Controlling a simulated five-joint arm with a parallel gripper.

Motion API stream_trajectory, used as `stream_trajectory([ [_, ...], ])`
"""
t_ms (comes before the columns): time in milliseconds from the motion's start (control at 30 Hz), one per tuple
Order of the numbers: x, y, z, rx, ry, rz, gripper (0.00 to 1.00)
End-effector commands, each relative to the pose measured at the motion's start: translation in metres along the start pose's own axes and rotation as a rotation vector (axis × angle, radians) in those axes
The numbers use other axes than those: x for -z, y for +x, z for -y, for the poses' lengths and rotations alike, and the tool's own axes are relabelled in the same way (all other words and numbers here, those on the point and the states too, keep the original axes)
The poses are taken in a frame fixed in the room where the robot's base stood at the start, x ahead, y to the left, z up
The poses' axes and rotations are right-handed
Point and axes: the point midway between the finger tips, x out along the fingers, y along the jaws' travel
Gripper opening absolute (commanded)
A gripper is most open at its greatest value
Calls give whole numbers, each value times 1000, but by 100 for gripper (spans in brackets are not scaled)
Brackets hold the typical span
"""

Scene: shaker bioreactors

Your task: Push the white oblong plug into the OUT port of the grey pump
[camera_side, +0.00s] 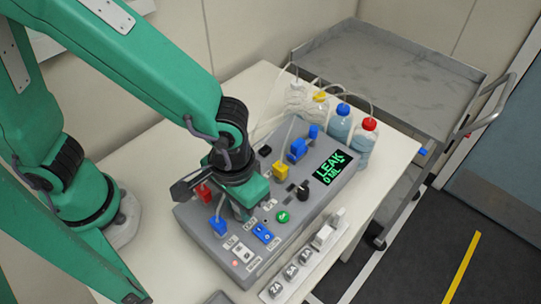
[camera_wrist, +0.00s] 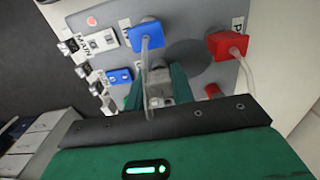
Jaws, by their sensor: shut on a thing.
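The grey pump (camera_side: 315,205) lies on the white table with its panel of plugs, switches and a green "LEAK 0 ML" display facing up. My gripper (camera_side: 241,210) is low over the left part of this panel. In the wrist view, my gripper (camera_wrist: 158,92) has its green fingers on either side of a whitish plug (camera_wrist: 158,94), shut on it, with a pale tube beside it. The plug's tip and the port below it are hidden, so I cannot tell whether it is seated. I cannot read an OUT label.
A blue plug (camera_wrist: 147,38) and a red plug (camera_wrist: 229,44) with tubes sit close by on the panel. Yellow (camera_side: 281,172) and blue (camera_side: 297,150) plugs stand farther right. Capped bottles (camera_side: 340,122) stand behind the pump, and a grey cart (camera_side: 400,65) is beyond the table.

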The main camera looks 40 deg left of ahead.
Motion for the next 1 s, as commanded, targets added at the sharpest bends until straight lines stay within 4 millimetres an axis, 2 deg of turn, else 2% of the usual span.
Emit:
stream_trajectory([
  [700,0,7,0,1,0,1,0],
  [733,0,7,0,1,0,1,30],
  [833,0,6,0,1,0,1,50],
  [1000,0,6,0,0,0,0,50],
])
